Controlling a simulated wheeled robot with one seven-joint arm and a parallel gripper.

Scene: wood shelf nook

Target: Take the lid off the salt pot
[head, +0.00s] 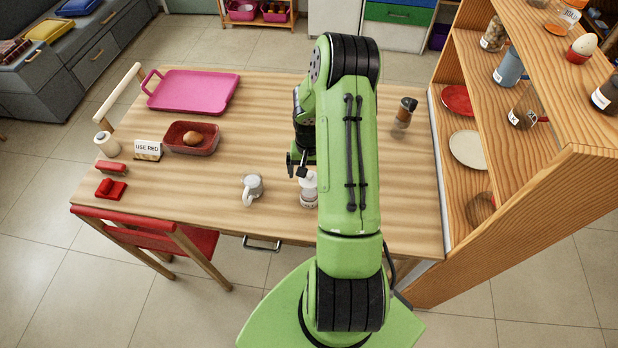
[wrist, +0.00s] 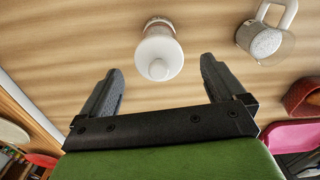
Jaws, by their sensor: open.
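A small pale pot with a white lid, which looks like the salt pot (head: 309,192), stands upright on the table, partly hidden by my arm. Its label is too small to read. In the wrist view the pot (wrist: 158,32) shows from above, its lid on, with a round knob (wrist: 158,70) facing me. My gripper (head: 299,168) is open and empty. In the wrist view its fingers stand left and right of the lid knob, apart from it. I cannot tell how far off the lid is.
A grey-white mug (head: 252,186) stands just left of the pot. A dark-filled shaker (head: 404,113) is to the right. A red bin (head: 192,137), a "USE RED" sign (head: 148,150) and a pink tray (head: 192,91) lie left. A wooden shelf (head: 470,40) borders the table's right side.

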